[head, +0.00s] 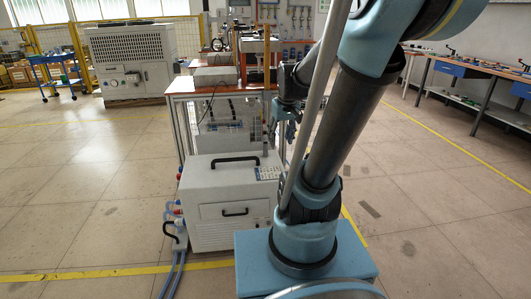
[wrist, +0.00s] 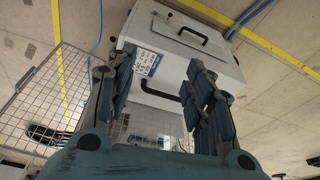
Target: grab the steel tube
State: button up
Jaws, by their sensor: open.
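My gripper (wrist: 157,88) is open in the wrist view, its two blue-grey fingers spread apart with nothing between them. It points down over the white heater cabinet (wrist: 185,62), which has black handles and a labelled control panel. In the head view my gripper (head: 283,126) is partly hidden behind my arm, near the right side of the workbench (head: 190,86) and above and behind the white cabinet (head: 228,196). I cannot pick out the steel tube with certainty in either view. A long grey rod crosses in front of my arm in the head view; it may be part of me.
A wire mesh panel (wrist: 48,97) is at left in the wrist view. Blue hoses (head: 176,268) run from the cabinet's left side. A large chiller unit (head: 131,62) and a blue cart (head: 57,72) stand back left. Benches (head: 480,72) line the right. Floor on both sides is clear.

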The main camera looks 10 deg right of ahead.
jog(key=w+d+f+n, duration=0.1)
jog(key=w+f, duration=0.1)
jog(key=w, duration=1.5)
jog(key=n+t+y, duration=0.1)
jog(key=n, duration=0.1)
send_near(267, 145)
jog(key=shift+x, duration=6.45)
jog(key=shift+w+a, duration=0.1)
jog(key=shift+w, duration=0.05)
grip_shut()
